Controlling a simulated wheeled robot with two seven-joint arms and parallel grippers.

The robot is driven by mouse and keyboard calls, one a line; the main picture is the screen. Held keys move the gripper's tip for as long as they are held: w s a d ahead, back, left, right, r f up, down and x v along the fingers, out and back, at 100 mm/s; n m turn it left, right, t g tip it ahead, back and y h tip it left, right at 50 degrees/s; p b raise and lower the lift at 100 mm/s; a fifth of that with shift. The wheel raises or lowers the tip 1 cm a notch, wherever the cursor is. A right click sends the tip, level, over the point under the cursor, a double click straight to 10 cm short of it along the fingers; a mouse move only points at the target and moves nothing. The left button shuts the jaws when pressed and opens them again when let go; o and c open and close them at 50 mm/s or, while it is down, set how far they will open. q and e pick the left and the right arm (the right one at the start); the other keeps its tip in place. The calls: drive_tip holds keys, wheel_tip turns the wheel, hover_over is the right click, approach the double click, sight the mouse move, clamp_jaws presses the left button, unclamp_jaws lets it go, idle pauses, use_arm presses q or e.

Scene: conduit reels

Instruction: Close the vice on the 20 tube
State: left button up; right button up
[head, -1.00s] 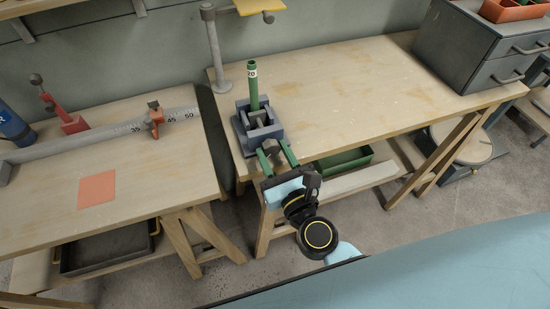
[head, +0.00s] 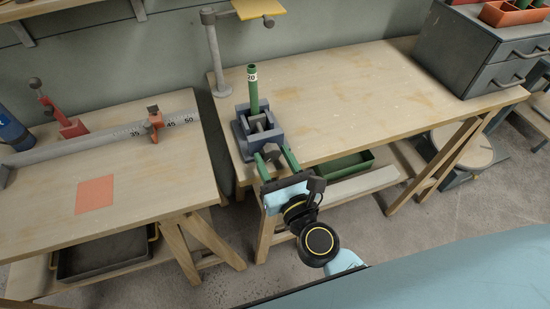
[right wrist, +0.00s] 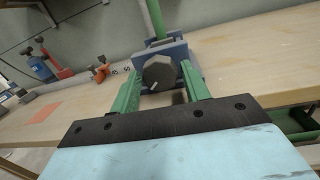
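The vice (head: 243,138) is blue-grey and stands at the left front of the middle bench. It also shows in the right wrist view (right wrist: 178,52). The green tube (head: 254,88) stands upright in it, with a white label reading 20; its lower part shows in the right wrist view (right wrist: 155,18). The vice's grey faceted knob (right wrist: 159,73) faces my right gripper (head: 277,158). The gripper's two green fingers (right wrist: 160,88) are spread, one on each side of the knob. I cannot tell whether they touch it. My left gripper is not in view.
A grey post (head: 215,55) with a yellow plate (head: 259,8) rises behind the vice. A grey drawer cabinet (head: 470,55) stands at the bench's right end. The bench (head: 370,95) between is clear. The left bench holds a measuring rail (head: 100,137) and an orange square (head: 95,195).

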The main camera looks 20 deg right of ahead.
drive_tip(key=shift+s, duration=0.15)
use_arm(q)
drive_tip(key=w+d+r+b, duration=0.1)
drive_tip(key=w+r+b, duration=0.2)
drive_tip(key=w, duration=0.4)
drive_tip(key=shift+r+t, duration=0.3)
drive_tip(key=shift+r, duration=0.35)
use_arm(e)
drive_tip(key=s+d, duration=0.1)
drive_tip(key=s, duration=1.2)
drive_tip(key=shift+d+f, duration=0.15)
drive_tip(key=shift+f, duration=0.3)
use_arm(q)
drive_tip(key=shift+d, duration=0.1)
